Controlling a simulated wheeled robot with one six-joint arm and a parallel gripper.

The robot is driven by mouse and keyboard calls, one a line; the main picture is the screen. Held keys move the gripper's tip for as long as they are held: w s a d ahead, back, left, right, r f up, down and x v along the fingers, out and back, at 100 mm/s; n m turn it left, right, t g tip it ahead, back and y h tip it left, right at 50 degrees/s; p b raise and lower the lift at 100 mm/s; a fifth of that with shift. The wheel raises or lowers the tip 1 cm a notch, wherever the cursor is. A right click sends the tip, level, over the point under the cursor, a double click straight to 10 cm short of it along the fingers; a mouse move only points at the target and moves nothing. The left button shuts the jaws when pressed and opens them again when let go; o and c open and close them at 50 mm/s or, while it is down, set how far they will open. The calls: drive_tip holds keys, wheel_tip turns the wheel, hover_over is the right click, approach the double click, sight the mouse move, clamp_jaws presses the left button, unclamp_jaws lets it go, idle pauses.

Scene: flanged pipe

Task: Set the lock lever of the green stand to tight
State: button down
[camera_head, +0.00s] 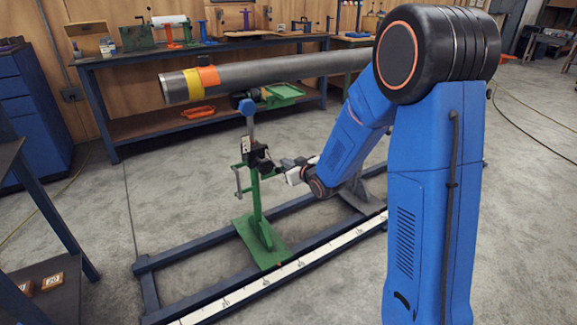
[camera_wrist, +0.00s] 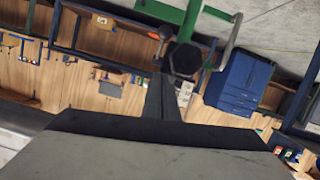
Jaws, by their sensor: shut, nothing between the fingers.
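The green stand (camera_head: 256,205) stands upright on the floor frame, with a flat green foot and a blue head under the pipe. A dark block (camera_head: 252,152) sits on its post. In the wrist view, the green stand (camera_wrist: 178,18) crosses the top, with a dark hexagonal part (camera_wrist: 186,60) on it. A short dark lever with a round knob (camera_wrist: 165,33), apparently the lock lever, lies beside that part. My gripper (camera_head: 274,168) is beside the post at the block's height. In the wrist view my gripper (camera_wrist: 163,82) is shut and empty, its tip close to the lever; contact is unclear.
A long grey pipe (camera_head: 270,71) with yellow and orange bands runs above the stand. The blue floor frame (camera_head: 190,258) carries a white scale strip (camera_head: 285,275). A workbench (camera_head: 110,62) stands behind.

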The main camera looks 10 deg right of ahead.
hover_over(278, 169)
drive_tip(key=s, duration=0.2)
drive_tip(key=f, duration=0.2)
drive_tip(key=shift+d+f, duration=0.2)
drive_tip(key=shift+f, duration=0.75)
drive_tip(key=shift+d+f, duration=0.15)
drive_tip(key=shift+f, duration=0.75)
drive_tip(key=shift+w+f, duration=0.1)
drive_tip(key=shift+f, duration=0.85)
